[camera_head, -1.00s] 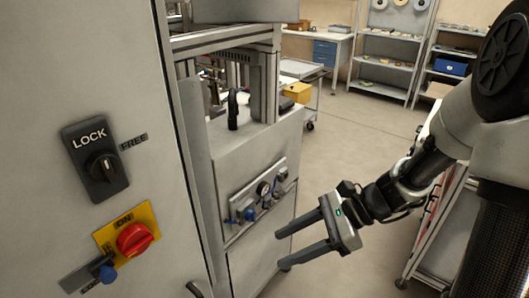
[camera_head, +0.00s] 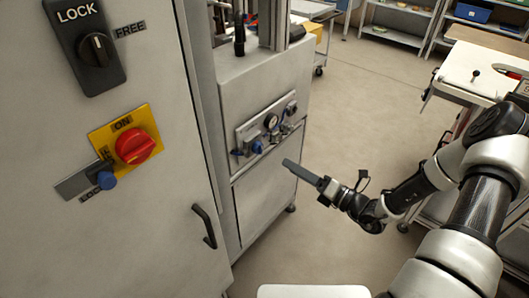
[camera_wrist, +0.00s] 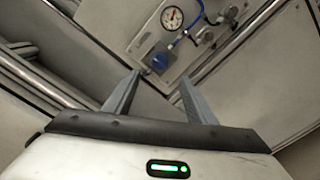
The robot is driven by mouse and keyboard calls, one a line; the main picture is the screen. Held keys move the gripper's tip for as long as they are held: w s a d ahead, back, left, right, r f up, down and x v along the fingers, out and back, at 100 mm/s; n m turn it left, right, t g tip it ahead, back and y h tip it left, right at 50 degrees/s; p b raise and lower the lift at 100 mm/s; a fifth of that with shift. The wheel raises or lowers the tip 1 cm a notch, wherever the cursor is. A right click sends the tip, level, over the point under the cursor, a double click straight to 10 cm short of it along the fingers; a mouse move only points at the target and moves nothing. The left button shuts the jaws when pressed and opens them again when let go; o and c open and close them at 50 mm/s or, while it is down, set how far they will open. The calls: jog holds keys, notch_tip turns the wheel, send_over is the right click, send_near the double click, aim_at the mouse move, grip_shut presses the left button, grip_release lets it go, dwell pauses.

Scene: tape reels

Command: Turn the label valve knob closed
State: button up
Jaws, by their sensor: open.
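A valve panel (camera_head: 243,136) is on the front of the grey machine cabinet. It carries a round blue knob (camera_head: 257,147), a white-faced gauge (camera_head: 271,121) and small fittings (camera_head: 287,128). I cannot read which one is the label valve. In the wrist view the blue knob (camera_wrist: 160,62) lies just beyond my fingertips, roughly in line with the gap between them, below the gauge (camera_wrist: 172,18). My gripper (camera_head: 289,164) is open and empty, to the right of and slightly below the panel, apart from it. In the head view its fingers overlap edge-on.
A nearer cabinet door (camera_head: 110,230) fills the left, with a LOCK/FREE selector (camera_head: 95,50), a red switch (camera_head: 135,146) and a black handle (camera_head: 204,226). A white-topped bench (camera_head: 470,75) stands right. The floor (camera_head: 340,100) between is clear.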

aim_at(259, 148)
jog(key=x, duration=1.2)
jog(key=shift+b, duration=0.4)
jog(key=c, duration=1)
